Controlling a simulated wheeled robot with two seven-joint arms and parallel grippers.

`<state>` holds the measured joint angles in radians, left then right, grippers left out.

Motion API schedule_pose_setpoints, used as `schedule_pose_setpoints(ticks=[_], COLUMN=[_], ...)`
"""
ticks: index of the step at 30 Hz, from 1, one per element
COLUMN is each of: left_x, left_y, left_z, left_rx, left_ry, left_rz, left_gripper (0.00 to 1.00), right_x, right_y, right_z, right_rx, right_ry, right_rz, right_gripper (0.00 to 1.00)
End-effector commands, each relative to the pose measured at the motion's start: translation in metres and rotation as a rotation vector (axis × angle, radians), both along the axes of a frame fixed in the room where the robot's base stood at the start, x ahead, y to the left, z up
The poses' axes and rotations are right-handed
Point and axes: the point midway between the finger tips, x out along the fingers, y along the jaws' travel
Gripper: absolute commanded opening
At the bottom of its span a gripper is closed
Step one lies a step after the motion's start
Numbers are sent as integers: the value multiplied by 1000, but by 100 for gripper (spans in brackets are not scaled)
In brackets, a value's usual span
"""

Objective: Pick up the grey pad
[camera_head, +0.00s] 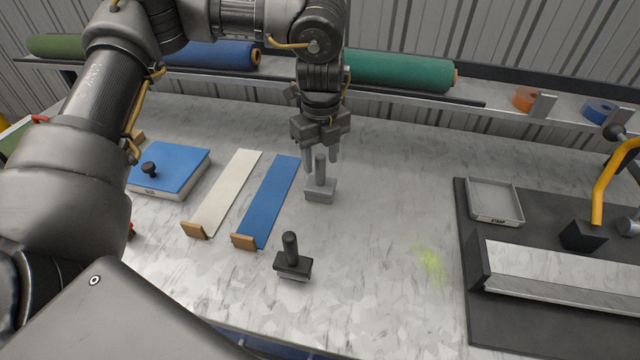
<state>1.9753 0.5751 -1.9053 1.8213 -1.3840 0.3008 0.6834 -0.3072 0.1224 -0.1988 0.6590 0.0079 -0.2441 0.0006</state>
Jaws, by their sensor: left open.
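The grey pad (320,192) stands upright on the marbled table, a light grey block with a grey post handle. My left gripper (321,158) points straight down over it. Its fingers are open, one on each side of the post's upper part, and I cannot tell whether they touch it. A similar dark pad (293,262) with a black post stands nearer the front of the table. My right gripper is not in view.
A blue strip (268,200) and a white strip (227,190) lie left of the pad, with a blue box (170,168) beyond them. A dark mat at right holds a grey tray (494,222) and a metal channel (560,268). Turf rolls (400,72) lie on the back shelf.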

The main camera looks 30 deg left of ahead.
Motion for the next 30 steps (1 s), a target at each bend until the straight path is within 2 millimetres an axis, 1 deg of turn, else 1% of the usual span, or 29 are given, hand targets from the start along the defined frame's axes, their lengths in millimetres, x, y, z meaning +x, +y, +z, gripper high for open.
schedule_pose_setpoints(ticks=[5, 8, 11, 12, 15, 18, 24, 30], left_x=[0, 0, 1, 1, 1, 1, 2, 2], left_y=[1, 1, 2, 2, 2, 2, 2, 2], left_z=[-4, -15, -31, -38, -48, -53, -53, -53], left_rx=[0, 1, 1, 1, 1, 0, 0, 0], left_ry=[0, 2, 2, 2, 0, 0, -1, -1], left_rz=[1, 2, 3, 3, 3, 3, 3, 3], left_gripper=[47, 47, 47, 47, 47, 47, 47, 20], right_x=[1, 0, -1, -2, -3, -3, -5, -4], right_y=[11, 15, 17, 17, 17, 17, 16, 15], right_z=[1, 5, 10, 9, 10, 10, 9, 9], right_rx=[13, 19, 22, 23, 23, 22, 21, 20], right_ry=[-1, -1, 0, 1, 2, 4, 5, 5], right_rz=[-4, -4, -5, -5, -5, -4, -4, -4], right_gripper=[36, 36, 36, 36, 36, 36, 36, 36])
